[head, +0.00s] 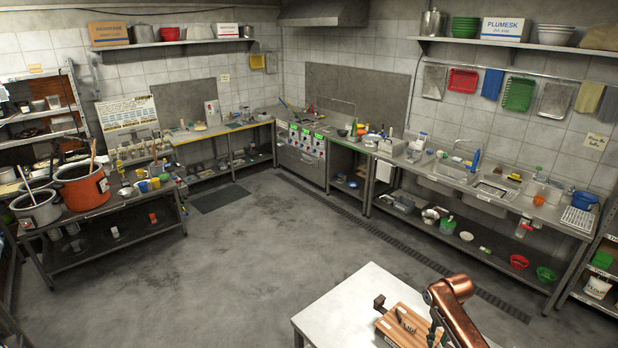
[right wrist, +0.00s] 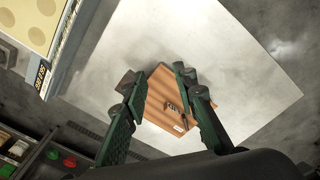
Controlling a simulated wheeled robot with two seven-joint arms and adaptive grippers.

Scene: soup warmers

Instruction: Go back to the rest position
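My right gripper (right wrist: 158,78) shows in the right wrist view with its two dark green fingers spread apart. Nothing is between the fingertips. A wooden board (right wrist: 165,92) with small dark parts shows behind and between them on a pale table; the distance to it is hard to judge. In the head view my copper right arm comes in at the bottom right, beside the board (head: 397,325), and its gripper is mostly hidden or cut off there. My left arm and gripper are not in view.
The pale table (head: 335,305) is at the bottom right. An orange soup pot (head: 82,190) and a grey pot (head: 38,210) stand on the left counter. A sink counter (head: 520,205) runs along the right wall. The middle floor (head: 260,240) is clear.

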